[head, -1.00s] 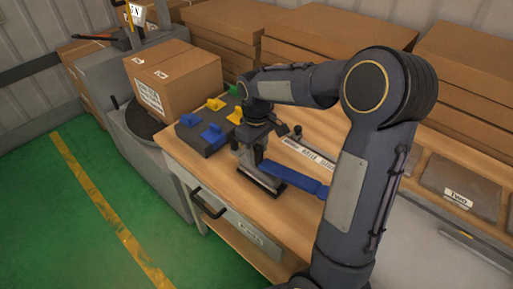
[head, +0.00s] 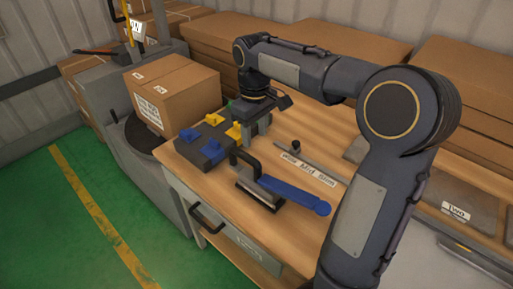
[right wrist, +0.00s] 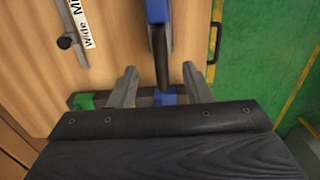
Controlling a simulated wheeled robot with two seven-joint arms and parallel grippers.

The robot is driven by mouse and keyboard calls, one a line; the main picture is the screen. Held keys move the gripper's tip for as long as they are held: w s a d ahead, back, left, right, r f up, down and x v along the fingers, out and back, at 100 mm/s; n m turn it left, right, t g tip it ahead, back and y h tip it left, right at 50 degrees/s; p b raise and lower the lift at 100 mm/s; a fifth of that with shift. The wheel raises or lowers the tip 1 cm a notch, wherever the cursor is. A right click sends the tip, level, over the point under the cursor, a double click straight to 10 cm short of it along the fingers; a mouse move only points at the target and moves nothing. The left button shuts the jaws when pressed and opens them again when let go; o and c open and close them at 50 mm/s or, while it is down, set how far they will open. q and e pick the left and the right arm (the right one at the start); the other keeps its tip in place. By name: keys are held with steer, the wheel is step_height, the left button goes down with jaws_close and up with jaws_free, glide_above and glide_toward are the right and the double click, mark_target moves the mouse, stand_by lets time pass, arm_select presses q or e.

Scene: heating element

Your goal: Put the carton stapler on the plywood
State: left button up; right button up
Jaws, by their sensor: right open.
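The carton stapler appears to be the tool with a long blue arm (head: 295,193), a dark upright handle and a metal base, lying on the wooden bench. In the right wrist view its blue part (right wrist: 157,12) ends in a dark handle between the finger lines. My right gripper (head: 256,130) is open and empty, behind and above the stapler, near the colored blocks. Its two spread fingers show in the right wrist view (right wrist: 160,86). A flat grey-brown board labelled TWO (head: 452,190) lies at the right; I cannot tell whether it is the plywood. My left gripper is not in view.
A dark holder (head: 213,152) with blue, yellow and green pieces stands behind the stapler. A carton (head: 180,92) stands at the back left. A label strip (head: 308,170) and a thin rod lie to the stapler's right. Cardboard stacks (head: 345,45) line the wall.

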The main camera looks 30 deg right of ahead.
steer(key=s+a+f+m+t+y, duration=0.2)
steer(key=s+a, duration=0.3)
steer(key=s, duration=0.5)
steer(key=s+a+f+m+t+y, duration=0.1)
steer(key=s+a+f+m+t, duration=0.2)
steer(key=s, duration=0.8)
steer(key=shift+s+a+f+t+y, duration=0.15)
steer(key=shift+a+t+y, duration=0.2)
steer(key=shift+a, duration=0.5)
